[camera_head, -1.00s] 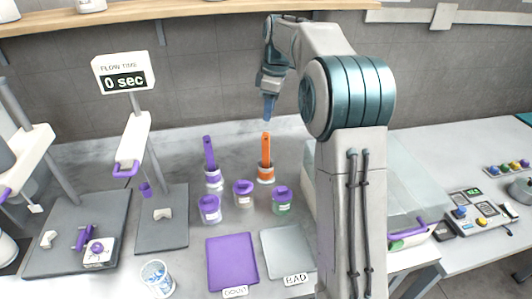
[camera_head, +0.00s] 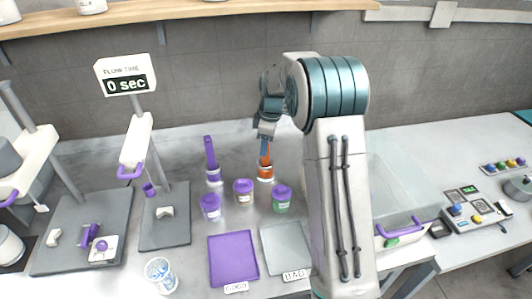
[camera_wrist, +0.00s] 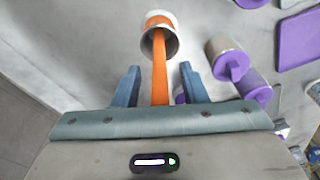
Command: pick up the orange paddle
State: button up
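The orange paddle (camera_head: 265,159) stands upright in a small metal cup with an orange-and-white band (camera_head: 265,173) on the bench. In the wrist view the paddle's handle (camera_wrist: 160,75) runs from the cup (camera_wrist: 168,40) down between my fingers. My gripper (camera_wrist: 159,72) is open, with a finger on each side of the handle and gaps visible on both sides. In the head view my gripper (camera_head: 265,138) is over the top of the paddle and hides its upper end.
A purple paddle (camera_head: 210,153) stands in a cup to the left. A purple tray (camera_head: 233,260) and a grey tray (camera_head: 286,250) lie nearer. A clear-covered box (camera_head: 395,190) is at right.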

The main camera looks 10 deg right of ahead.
jog(key=shift+f, duration=0.3)
grip_shut()
jog(key=shift+r, duration=0.1)
